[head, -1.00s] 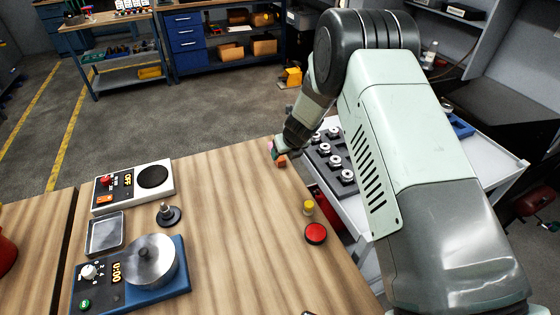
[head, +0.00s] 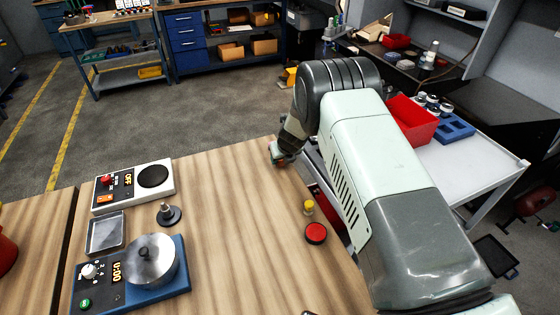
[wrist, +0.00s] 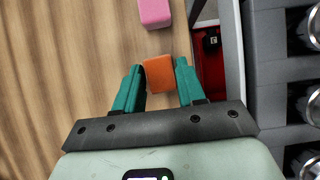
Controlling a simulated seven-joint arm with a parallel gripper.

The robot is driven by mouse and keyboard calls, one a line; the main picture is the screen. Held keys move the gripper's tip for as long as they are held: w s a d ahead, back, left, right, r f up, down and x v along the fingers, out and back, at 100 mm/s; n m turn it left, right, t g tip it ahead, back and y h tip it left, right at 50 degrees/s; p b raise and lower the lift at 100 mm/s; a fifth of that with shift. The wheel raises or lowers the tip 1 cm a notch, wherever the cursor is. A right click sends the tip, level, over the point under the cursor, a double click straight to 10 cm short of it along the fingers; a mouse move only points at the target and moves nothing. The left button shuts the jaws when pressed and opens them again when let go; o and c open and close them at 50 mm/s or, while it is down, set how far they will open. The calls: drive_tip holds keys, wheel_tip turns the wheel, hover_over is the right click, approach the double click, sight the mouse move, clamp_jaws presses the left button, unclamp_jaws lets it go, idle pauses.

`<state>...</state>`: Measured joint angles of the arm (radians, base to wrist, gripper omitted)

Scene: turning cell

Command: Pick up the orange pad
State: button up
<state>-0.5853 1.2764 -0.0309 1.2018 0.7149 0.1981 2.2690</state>
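The orange pad (wrist: 159,74) lies on the wooden table (wrist: 70,60) near its right edge, in the wrist view. My gripper (wrist: 159,72) is open, with its two teal fingers on either side of the pad. Narrow gaps seem to show between fingers and pad. In the head view my gripper (head: 280,160) is low at the table's far right corner and mostly hides the pad there.
A pink pad (wrist: 155,13) lies just beyond the orange one. A grey tray of round metal parts (wrist: 280,90) stands right of the table edge. A yellow piece (head: 309,207) and a red disc (head: 316,233) are on the table's right side.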

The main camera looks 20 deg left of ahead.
drive_tip(key=c, duration=0.6)
wheel_tip(320, 180, up, 10)
